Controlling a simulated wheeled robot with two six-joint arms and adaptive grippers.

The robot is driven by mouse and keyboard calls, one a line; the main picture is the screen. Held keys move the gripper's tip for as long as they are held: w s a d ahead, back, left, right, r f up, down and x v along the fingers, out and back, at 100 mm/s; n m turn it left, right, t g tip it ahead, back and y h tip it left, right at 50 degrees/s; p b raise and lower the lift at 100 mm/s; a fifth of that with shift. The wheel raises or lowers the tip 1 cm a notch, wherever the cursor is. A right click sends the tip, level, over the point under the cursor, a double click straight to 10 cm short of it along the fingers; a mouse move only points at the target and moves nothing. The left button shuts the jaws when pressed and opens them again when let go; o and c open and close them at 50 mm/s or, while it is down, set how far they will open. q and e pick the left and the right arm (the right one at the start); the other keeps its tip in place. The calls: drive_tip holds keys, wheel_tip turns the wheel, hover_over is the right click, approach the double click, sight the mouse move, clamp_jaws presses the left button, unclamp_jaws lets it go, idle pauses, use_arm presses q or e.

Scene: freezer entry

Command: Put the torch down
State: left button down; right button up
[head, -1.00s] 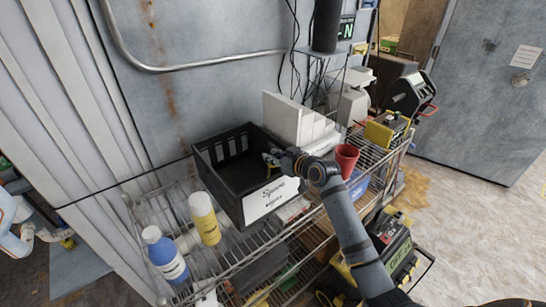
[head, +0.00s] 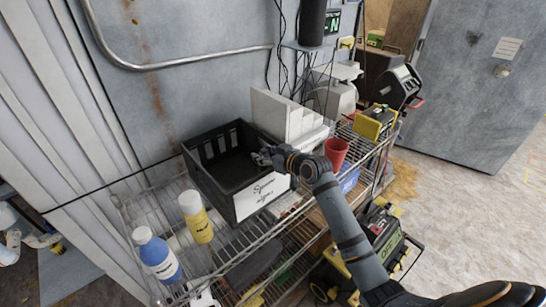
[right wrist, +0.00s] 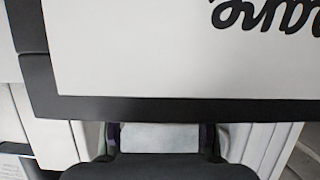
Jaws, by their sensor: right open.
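My right gripper (head: 262,157) is open at the right rim of a black crate (head: 212,187). Its fingertips are small and partly hidden there, and I see nothing held between them. I cannot make out a torch for certain in either view. The crate has a white label with black handwriting (head: 263,194), and the part of its inside that shows looks empty. In the right wrist view, the label (right wrist: 150,50) and the crate's dark edge (right wrist: 180,108) fill the upper part, close to the camera. My left gripper is not in view.
The crate stands on a wire shelf (head: 235,243). A yellow bottle (head: 197,222) and a blue bottle (head: 158,255) stand left of it. White boxes (head: 282,115), a red cup (head: 336,152) and a yellow-black device (head: 375,124) are to the right. Bare wire shows around the bottles.

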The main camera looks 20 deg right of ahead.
drive_tip(key=b+v, duration=0.1)
drive_tip(key=v, duration=1)
drive_tip(key=shift+b, duration=0.4)
drive_tip(key=shift+s+r, duration=0.1)
drive_tip(key=shift+s, duration=0.05)
